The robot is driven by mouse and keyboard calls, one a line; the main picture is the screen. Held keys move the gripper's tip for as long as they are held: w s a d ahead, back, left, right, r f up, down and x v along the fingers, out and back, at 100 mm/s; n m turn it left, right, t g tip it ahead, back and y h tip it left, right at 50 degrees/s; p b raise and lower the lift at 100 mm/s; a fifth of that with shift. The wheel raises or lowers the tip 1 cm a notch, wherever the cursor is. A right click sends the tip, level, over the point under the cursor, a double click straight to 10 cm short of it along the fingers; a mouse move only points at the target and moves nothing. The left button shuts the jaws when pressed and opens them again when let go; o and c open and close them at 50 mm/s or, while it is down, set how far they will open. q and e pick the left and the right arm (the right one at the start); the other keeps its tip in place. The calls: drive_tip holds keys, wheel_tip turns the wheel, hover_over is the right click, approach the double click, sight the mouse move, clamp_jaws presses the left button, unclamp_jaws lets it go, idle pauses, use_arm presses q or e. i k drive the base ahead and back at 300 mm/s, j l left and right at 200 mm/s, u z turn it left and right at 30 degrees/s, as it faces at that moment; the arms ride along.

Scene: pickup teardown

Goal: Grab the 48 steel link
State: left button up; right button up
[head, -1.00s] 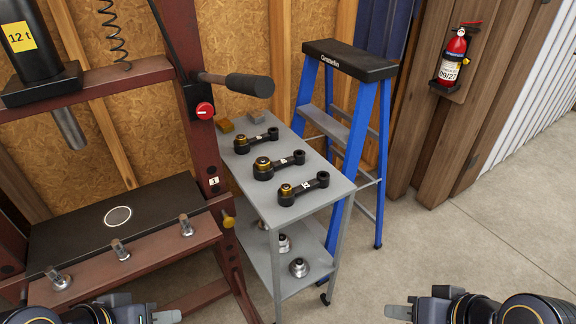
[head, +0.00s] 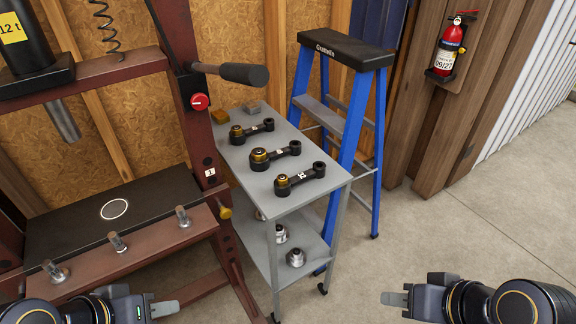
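Three black links with brass-coloured bushings lie in a row on the grey cart's top (head: 234,157): a far link (head: 252,131), a middle link (head: 274,154) and a near link (head: 300,178). Each has a small white label, too small to read surely, so I cannot tell which is the 48 steel link. My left gripper (head: 166,308) is low in the picture, left of the cart and in front of the press. My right gripper (head: 394,299) is low, right of the cart, over the floor. Both are apart from the links. Their finger gaps cannot be made out.
A red-brown press (head: 190,232) with a handle (head: 242,73) stands left of the cart. A blue stepladder (head: 358,130) stands close behind its right side. Silver parts (head: 295,257) sit on the lower shelf. The floor at right is clear.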

sight(294, 149)
drive_tip(key=i+l, duration=1)
drive_tip(key=i+l+u, duration=0.1)
drive_tip(key=u, duration=1.75)
drive_tip(key=i+l, duration=0.05)
